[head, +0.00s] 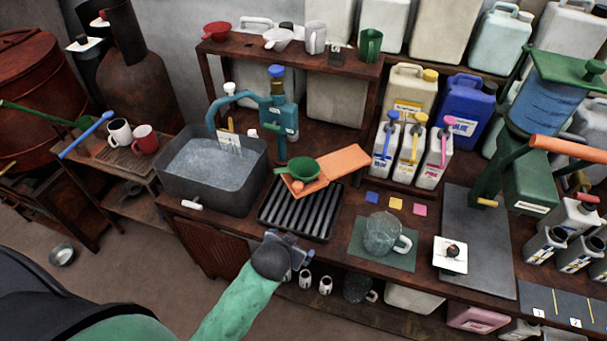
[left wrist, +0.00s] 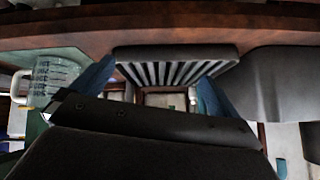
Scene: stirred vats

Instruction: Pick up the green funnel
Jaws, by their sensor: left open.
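The green funnel (head: 302,167) sits in the middle of the bench, over an orange flat piece (head: 341,162) at the back of a black ribbed rack (head: 298,212). Its wide mouth faces up; its lower part is not clear to see. My left gripper (head: 290,243) is open and empty at the bench's front edge, in front of the rack and well short of the funnel. In the left wrist view its two blue fingers (left wrist: 150,88) are spread, with the ribbed rack (left wrist: 176,66) beyond them. The funnel does not show there. My right gripper is not in view.
A grey water tub (head: 212,178) and a blue pump (head: 280,120) stand left of and behind the funnel. A glass pitcher (head: 381,234) stands on a green mat to the right. Several bottles (head: 410,150) stand behind. Red (head: 216,30) and white (head: 278,38) funnels sit on the shelf.

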